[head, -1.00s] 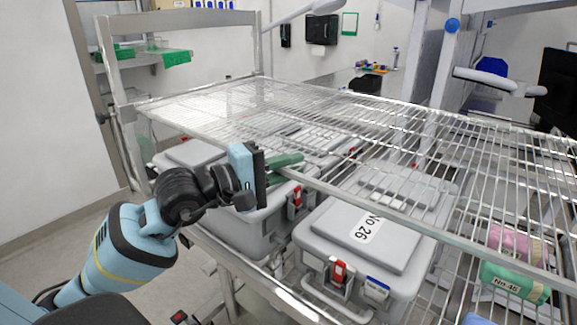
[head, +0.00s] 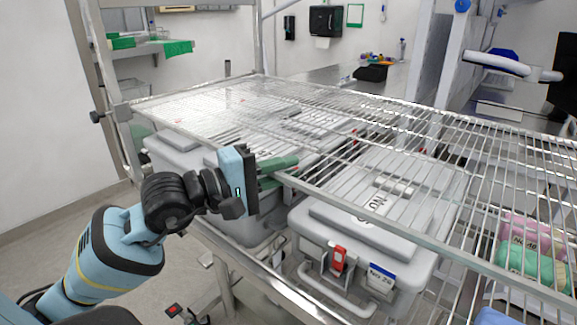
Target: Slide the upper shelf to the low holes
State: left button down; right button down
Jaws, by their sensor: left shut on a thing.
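The upper shelf is a silver wire rack (head: 215,100) inside a metal frame. It spans the view just above the grey boxes, and its front rail runs down from left to right. My left gripper (head: 280,170), with green fingers, is shut on the shelf's front edge left of the middle. The exact contact is small and partly covered by the fingers. A frame post (head: 128,150) with a black knob stands at the shelf's left end. I cannot make out the holes. My right gripper is not in view.
Grey lidded boxes, one nearer box (head: 350,245) and others behind, stand close under the shelf. Pink and green packs (head: 530,260) lie at the right. A lower front rail (head: 265,275) runs below the boxes. Open floor (head: 60,225) lies at the left.

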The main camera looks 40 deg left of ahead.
pick_arm(q)
jog(key=shift+f, duration=0.45)
jog(key=c, duration=1.4)
grip_release()
jog(key=shift+r, duration=0.1)
jog(key=shift+s+a, duration=0.3)
jog(key=shift+s, duration=0.15)
jog(key=shift+b+v, duration=0.95)
jog(key=shift+v, duration=2.45)
jog(key=shift+d, duration=0.1)
